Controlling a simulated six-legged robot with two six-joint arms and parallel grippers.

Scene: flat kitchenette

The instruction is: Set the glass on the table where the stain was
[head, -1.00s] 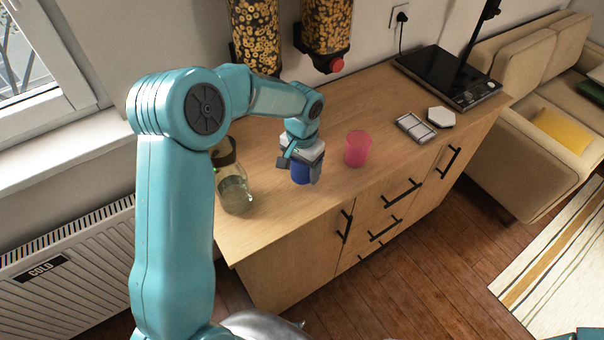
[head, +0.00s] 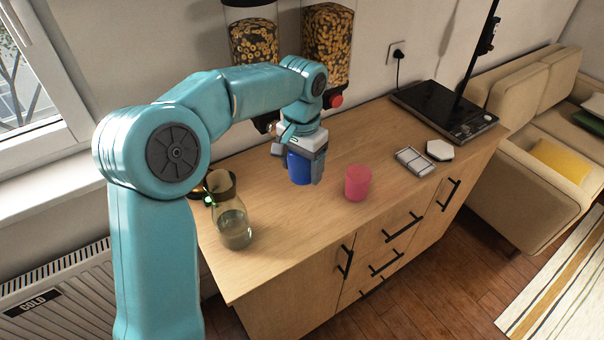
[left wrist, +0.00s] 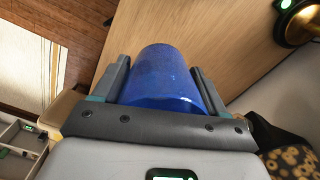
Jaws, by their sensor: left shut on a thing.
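A blue glass (head: 299,168) is held in my left gripper (head: 303,170), over the wooden counter (head: 285,235). In the left wrist view the blue glass (left wrist: 162,80) sits between the two fingers (left wrist: 160,88), which press on its sides. Its base appears clear of the wood, but the exact gap is hard to judge. A pink glass (head: 357,182) stands upright on the counter, to the right of the blue one and nearer the front edge. I see no stain on the visible wood. My right gripper is not in view.
A glass jug (head: 233,228) with some liquid stands at the counter's left end. Cereal dispensers (head: 327,45) hang on the wall behind my gripper. A sectioned tray (head: 415,161), a white hexagonal piece (head: 440,150) and a black hob (head: 445,110) lie to the right.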

